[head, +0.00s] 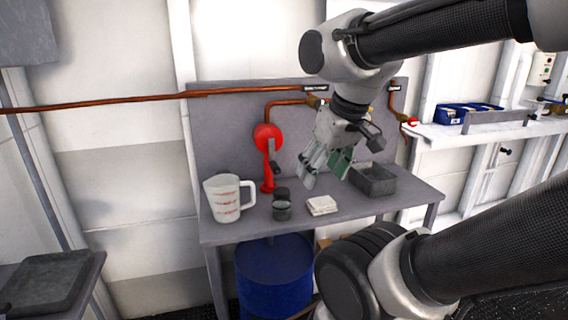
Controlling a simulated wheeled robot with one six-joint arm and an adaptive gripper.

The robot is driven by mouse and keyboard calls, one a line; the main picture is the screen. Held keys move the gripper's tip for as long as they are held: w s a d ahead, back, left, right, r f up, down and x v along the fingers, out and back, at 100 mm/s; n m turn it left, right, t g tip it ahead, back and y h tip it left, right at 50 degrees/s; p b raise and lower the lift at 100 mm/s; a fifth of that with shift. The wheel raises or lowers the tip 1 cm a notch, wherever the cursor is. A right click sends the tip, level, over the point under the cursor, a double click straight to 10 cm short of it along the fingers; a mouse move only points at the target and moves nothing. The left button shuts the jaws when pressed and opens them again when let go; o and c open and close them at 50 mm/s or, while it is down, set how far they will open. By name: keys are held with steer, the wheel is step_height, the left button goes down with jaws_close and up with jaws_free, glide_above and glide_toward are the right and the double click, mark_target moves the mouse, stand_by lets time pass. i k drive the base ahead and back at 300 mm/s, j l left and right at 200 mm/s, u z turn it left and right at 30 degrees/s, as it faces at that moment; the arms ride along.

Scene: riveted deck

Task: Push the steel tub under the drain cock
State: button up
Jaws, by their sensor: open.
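The steel tub (375,186) is a dark grey open rectangular box on the right part of the grey workbench (240,232). My gripper (325,168) hangs over the bench to the left of the tub, fingers pointing down and apart, with nothing seen between them. I cannot tell whether a finger touches the tub. A copper pipe with a small red-handled brass cock (411,122) comes down at the bench's right end, behind and to the right of the tub. Another brass fitting (313,101) is partly hidden behind my arm. I cannot tell for certain which is the drain cock.
A clear measuring jug (224,198), a dark lidded jar (282,206) and a white folded cloth (321,205) stand left of the tub. A red hand pump (268,140) rises behind them. A blue drum (274,275) is below. A dark tray (48,278) lies at lower left.

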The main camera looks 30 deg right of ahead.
mark_target(373, 179)
steer(key=z, duration=1.4)
steer(key=i+l+u, duration=0.15)
steer(key=i, duration=0.2)
steer(key=i+u, duration=0.15)
steer(key=i, duration=0.25)
